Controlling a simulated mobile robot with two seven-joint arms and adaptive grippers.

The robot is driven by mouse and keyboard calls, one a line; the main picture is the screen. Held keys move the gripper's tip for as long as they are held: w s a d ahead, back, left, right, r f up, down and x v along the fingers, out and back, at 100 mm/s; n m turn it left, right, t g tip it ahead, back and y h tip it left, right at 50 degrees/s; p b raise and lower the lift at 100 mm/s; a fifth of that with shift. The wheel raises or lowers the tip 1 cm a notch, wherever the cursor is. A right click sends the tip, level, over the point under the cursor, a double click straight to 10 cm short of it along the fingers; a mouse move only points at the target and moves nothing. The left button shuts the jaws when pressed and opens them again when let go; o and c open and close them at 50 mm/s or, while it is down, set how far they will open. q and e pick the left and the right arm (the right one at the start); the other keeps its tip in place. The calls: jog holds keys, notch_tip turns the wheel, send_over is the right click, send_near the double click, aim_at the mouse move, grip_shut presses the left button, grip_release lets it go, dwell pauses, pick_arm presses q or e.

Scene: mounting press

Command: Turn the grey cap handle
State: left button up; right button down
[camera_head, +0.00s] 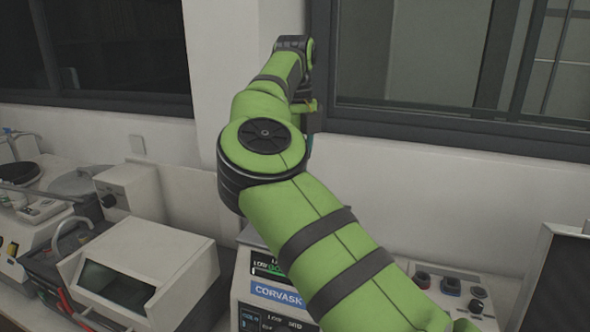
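The grey cap handle does not show; the arm covers the middle of the view. A white machine with a blue CORVASK label (277,293) and a lit display (268,265) stands at the bottom centre, partly behind my green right arm. That arm comes in from the lower right and reaches up and away over the machine. Its far end is near the wall, between the two windows. The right gripper's fingers cannot be made out behind the arm. My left gripper is not in the picture.
A boxy white device (140,272) with a dark window stands left of the machine. Other lab equipment (130,190) fills the bench further left. A panel with dark knobs (450,286) lies right of the arm, and a dark screen (556,285) stands at the right edge.

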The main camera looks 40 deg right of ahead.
jog(key=n+b, duration=0.2)
jog(key=n, duration=0.4)
jog(key=shift+s+f+n, duration=0.1)
jog(key=shift+n, duration=0.2)
jog(key=n+b, duration=0.2)
jog(key=n, duration=0.3)
jog(key=shift+s+n, duration=0.1)
jog(key=shift+n, duration=0.3)
jog(key=c, duration=1.1)
grip_release()
jog(key=shift+c, duration=0.2)
